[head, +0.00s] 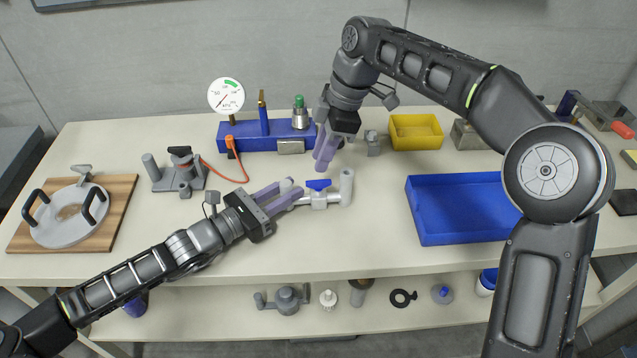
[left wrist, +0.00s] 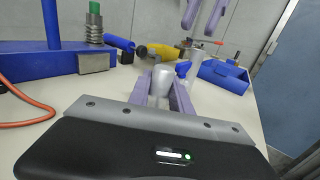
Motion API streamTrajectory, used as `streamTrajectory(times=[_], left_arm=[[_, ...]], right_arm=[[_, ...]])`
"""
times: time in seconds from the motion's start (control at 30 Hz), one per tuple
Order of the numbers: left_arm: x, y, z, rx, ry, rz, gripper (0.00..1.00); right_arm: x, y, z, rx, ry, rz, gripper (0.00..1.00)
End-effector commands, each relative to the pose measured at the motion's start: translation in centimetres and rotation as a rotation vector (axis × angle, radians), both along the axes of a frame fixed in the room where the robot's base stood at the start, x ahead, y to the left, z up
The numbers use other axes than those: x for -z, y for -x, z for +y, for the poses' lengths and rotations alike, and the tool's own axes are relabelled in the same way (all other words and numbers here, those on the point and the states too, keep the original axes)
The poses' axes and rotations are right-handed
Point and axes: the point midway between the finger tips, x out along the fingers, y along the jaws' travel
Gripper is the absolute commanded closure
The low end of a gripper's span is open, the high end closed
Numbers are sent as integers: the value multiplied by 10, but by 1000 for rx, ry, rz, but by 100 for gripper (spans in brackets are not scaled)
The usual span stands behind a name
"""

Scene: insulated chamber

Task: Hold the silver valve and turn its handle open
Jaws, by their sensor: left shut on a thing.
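The silver valve (head: 334,198) lies on the table in the head view, with a blue handle (head: 318,184) on top and an upright pipe end at its right. My left gripper (head: 294,192) is shut on the valve's left end. In the left wrist view the silver valve (left wrist: 162,78) sits between the purple fingers, with the blue handle (left wrist: 183,68) just beyond. My right gripper (head: 324,166) hangs above and behind the handle, pointing down, apart from it. Its two fingers look parted and empty, and they also show at the top of the left wrist view.
A blue tray (head: 462,236) is to the right of the valve. Behind stand a blue block with a gauge (head: 226,96) and a yellow bin (head: 416,144). An orange cable (head: 222,174) runs at the left. The table front below the valve is clear.

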Motion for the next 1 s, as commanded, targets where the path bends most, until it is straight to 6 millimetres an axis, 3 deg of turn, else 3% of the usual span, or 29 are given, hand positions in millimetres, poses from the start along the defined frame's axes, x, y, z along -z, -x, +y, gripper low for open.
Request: streamTrajectory(times=[0.03, 0.43, 0.47, 0.5, 0.73, 1.0], left_arm=[[7, -1, 2, -5, -9, 11, 100], [7, -1, 2, -5, -9, 11, 100], [6, -1, 1, -5, -7, 10, 73], [6, -1, 1, -5, -7, 10, 70], [3, 0, 1, -2, -4, 5, 51], [3, 0, 1, -2, -4, 4, 50]], right_arm=[[0, 0, 0, 0, 0, 0, 77], [1, 0, 0, 1, 0, 0, 77], [0, 0, 0, 1, 0, 0, 77], [0, 0, 0, 1, 0, 0, 77], [0, 0, 0, 1, 0, 0, 77], [0, 0, 0, 1, 0, 0, 77]])
